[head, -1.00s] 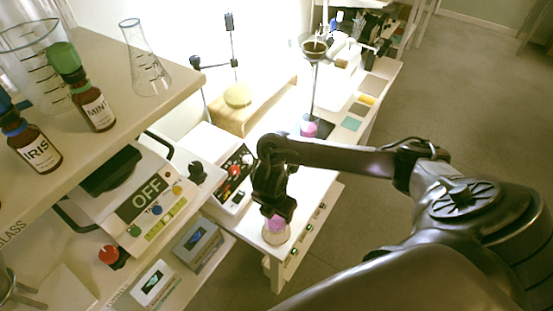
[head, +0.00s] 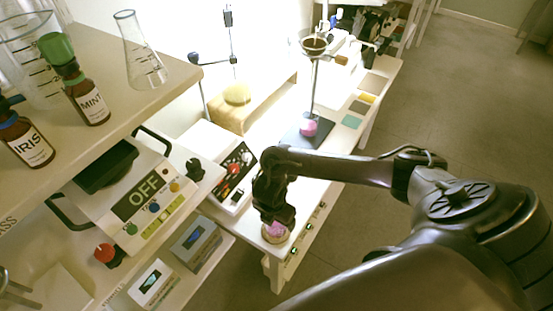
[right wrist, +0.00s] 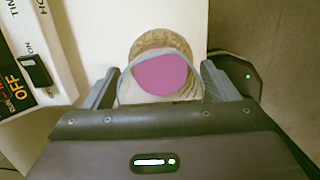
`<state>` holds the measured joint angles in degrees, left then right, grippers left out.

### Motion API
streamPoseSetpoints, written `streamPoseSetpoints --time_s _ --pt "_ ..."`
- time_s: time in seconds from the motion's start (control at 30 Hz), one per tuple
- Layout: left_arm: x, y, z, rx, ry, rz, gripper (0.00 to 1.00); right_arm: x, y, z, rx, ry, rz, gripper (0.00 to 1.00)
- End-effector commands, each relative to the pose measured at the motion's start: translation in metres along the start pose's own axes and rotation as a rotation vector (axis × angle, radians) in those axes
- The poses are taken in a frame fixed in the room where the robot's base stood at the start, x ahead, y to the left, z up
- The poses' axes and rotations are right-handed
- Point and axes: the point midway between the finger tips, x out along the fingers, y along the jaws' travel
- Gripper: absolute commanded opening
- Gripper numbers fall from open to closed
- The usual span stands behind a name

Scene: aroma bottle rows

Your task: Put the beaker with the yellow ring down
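The beaker (right wrist: 160,75) with pink contents is between the two fingers of my right gripper (right wrist: 160,82), which look closed against its sides. A tan-yellow ring (right wrist: 165,42) shows around and below the beaker. In the head view my right gripper (head: 275,220) points down at the beaker (head: 275,229), over the near end of the white bench. Its base is low, at or just above the bench top; I cannot tell whether it touches. My left gripper is not in view.
A black-and-white device (head: 236,172) with knobs stands left of the beaker. Another pink vessel (head: 308,128) sits on the dark stand base behind. The shelf holds the IRIS bottle (head: 27,140), the MINT bottle (head: 88,100) and a flask (head: 140,55). The bench edge is close on the right.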

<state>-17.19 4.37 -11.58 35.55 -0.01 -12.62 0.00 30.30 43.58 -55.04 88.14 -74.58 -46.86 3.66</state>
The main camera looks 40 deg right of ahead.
Motion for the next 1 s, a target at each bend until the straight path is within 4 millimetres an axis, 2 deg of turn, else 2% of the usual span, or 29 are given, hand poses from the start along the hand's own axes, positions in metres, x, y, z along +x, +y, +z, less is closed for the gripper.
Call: streamPoseSetpoints --time_s 0.23,0.37,0.53,0.63,0.7,0.8,1.0 --pt "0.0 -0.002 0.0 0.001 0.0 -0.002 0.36 0.0 0.0 0.0 0.0 0.0 0.0 0.81" --pt "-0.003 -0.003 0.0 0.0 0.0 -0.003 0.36 -0.007 0.001 0.001 -0.001 0.0 0.001 0.81" --pt "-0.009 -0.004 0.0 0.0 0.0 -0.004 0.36 -0.036 0.002 0.001 -0.003 0.0 0.005 0.81" --pt "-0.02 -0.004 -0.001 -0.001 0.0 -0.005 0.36 -0.062 0.001 0.002 -0.002 -0.002 0.005 0.81" --pt "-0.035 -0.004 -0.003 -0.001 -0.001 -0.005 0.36 -0.08 0.001 0.003 -0.002 -0.003 0.004 0.81" --pt "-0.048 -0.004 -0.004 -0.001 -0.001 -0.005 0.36 -0.098 0.002 0.003 -0.003 -0.003 0.004 0.81" --pt "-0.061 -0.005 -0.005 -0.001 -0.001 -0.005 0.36 -0.12 0.001 0.002 -0.002 -0.001 0.002 0.81"
